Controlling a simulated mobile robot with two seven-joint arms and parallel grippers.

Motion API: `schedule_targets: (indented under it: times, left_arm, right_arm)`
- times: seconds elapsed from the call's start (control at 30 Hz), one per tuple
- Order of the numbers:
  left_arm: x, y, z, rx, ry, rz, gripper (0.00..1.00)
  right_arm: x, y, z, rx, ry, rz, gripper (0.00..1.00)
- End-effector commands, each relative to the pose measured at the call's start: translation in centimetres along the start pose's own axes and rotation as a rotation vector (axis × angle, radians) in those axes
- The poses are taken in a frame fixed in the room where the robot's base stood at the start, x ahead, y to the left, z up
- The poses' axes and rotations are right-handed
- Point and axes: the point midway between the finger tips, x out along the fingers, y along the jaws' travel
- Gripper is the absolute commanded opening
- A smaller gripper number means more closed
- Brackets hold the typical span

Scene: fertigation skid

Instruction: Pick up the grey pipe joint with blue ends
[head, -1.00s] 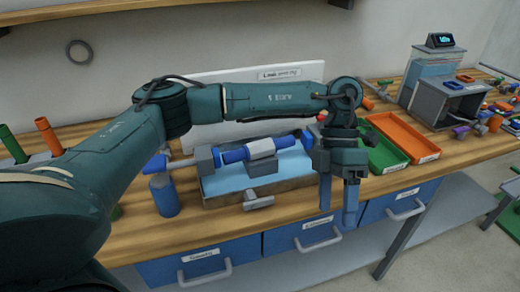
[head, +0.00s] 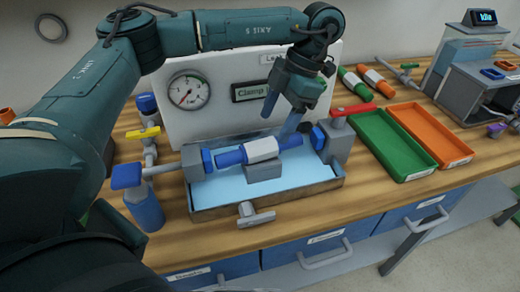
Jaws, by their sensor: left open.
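The grey pipe joint with blue ends (head: 262,149) lies across a grey support block in the middle of a shallow tray with a pale blue floor (head: 205,214). Its pale grey middle and both blue ends show. Grey end blocks with blue faces stand at either side of it. My left gripper (head: 280,118) is above and just behind the joint's right half, its fingers open and pointing down and left. It looks empty, and I cannot tell whether a finger touches the joint. My right gripper is not in view.
A red-handled valve (head: 352,110) is at right, a yellow-handled one (head: 143,133) at left. Green (head: 405,175) and orange (head: 462,153) trays lie right.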

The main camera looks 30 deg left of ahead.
Motion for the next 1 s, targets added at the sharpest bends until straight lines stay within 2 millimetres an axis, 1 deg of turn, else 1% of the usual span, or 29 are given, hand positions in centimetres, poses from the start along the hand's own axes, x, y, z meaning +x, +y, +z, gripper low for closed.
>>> schedule_targets:
  times: [0.03,0.27,0.4,0.53,0.63,0.83,1.0]
  left_arm:
    - [0.5,0.0,-0.1,0.000,0.001,0.000,0.67]
    - [2.2,0.2,0.0,0.000,0.001,0.000,0.67]
    - [4.3,0.5,0.0,0.001,0.002,-0.001,0.67]
    - [5.9,0.5,0.1,0.002,0.000,-0.001,0.67]
    - [6.4,0.5,0.1,0.001,0.000,-0.001,0.67]
    - [6.5,0.5,0.2,0.001,-0.001,-0.001,0.67]
    - [6.4,0.5,0.2,0.001,-0.001,-0.001,0.53]
  right_arm:
    - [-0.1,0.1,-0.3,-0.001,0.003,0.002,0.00]
    - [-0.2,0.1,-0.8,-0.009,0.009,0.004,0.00]
    - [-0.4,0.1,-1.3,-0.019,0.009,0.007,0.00]
    - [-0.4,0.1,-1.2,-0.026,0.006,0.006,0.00]
    - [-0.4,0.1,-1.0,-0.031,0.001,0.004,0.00]
    - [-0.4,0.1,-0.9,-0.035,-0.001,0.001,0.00]
    - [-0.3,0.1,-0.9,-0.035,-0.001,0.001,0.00]
